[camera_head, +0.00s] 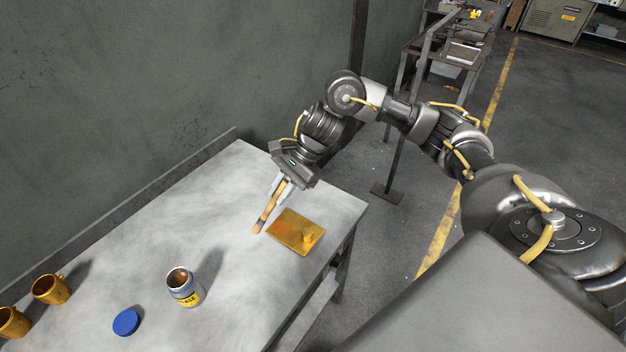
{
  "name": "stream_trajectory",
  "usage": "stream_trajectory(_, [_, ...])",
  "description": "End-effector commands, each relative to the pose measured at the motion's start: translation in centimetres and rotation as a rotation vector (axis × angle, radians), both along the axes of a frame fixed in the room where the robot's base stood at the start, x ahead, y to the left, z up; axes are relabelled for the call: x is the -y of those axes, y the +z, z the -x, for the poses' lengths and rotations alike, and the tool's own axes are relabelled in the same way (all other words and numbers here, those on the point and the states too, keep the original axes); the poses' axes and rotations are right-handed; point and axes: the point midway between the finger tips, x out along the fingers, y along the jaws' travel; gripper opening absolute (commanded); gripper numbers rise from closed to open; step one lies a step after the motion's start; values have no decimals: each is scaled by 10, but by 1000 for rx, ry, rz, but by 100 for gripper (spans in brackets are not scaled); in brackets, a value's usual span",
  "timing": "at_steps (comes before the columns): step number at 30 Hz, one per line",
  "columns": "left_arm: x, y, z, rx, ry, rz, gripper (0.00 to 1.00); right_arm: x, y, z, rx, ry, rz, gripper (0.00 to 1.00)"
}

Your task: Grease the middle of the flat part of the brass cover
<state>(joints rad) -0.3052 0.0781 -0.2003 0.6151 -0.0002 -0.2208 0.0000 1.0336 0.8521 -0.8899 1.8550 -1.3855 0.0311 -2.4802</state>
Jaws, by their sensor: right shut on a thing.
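The brass cover (289,228) is a flat golden plate with a small raised knob (308,238) near its right edge. It lies on the grey table near the right end. My right gripper (282,189) is shut on a brush (267,212) with a wooden handle. The brush points down, its lower end just left of the cover and seemingly apart from it; its height above the table is hard to tell. An open grease jar (183,288) with a yellow label and brown contents stands toward the front. Its blue lid (126,322) lies to the left. My left gripper is not in view.
Two brass-coloured mugs (52,289) (14,322) stand at the table's left end. A wall (130,90) runs along the back of the grey table (150,230). The table's middle is clear. A metal rack (440,50) stands beyond its right end.

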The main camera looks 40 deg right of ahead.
Motion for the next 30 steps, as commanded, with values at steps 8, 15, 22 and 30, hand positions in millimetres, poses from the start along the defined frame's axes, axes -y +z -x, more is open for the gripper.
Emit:
stream_trajectory(8, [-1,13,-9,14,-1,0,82,68,-40,-18,-7,-397,2,0])
stream_trajectory(15, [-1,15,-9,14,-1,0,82,97,-55,-17,0,-523,3,0])
stream_trajectory(22, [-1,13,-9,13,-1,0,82,99,-57,-17,1,-532,3,0])
stream_trajectory(30, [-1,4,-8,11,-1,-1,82,98,-74,-17,1,-530,1,0])
